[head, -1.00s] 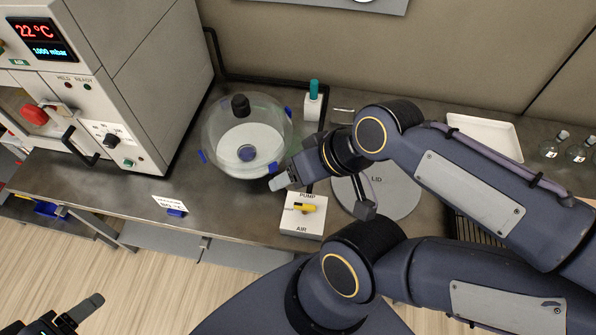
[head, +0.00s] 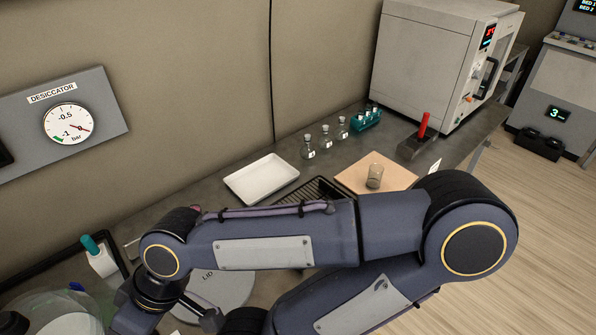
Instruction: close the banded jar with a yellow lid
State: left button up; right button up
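A small clear glass jar (head: 375,176) stands upright on a tan board (head: 398,178) on the bench, right of the middle in the head view. It looks open at the top; I cannot make out a band on it. I see no yellow lid in this view. My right arm crosses the front of the bench, and its wrist reaches the lower left, far from the jar. The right gripper's body (head: 133,318) is at the bottom edge; its fingertips cannot be made out. My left gripper is out of view.
A white tray (head: 261,179), several stoppered flasks (head: 326,138) and a teal rack (head: 366,119) stand along the back. A red-handled device (head: 420,140) and an oven (head: 440,60) are to the right. The glass desiccator (head: 50,315) and its grey lid disc (head: 228,287) are lower left.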

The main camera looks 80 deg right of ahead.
aim_at(375, 170)
jog(key=z, duration=3.5)
jog(key=u, duration=0.3)
jog(key=i+l+u, duration=0.15)
jog(key=l+u, duration=0.15)
jog(key=u, duration=0.15)
jog(key=i+l+u, duration=0.15)
jog(key=l+u, duration=0.15)
jog(key=u, duration=0.15)
jog(key=i+l+u, duration=0.1)
jog(key=l, duration=0.45)
jog(key=i+l+u, duration=0.1)
jog(key=l, duration=0.5)
jog(key=i+l+u, duration=0.1)
jog(key=l, duration=0.45)
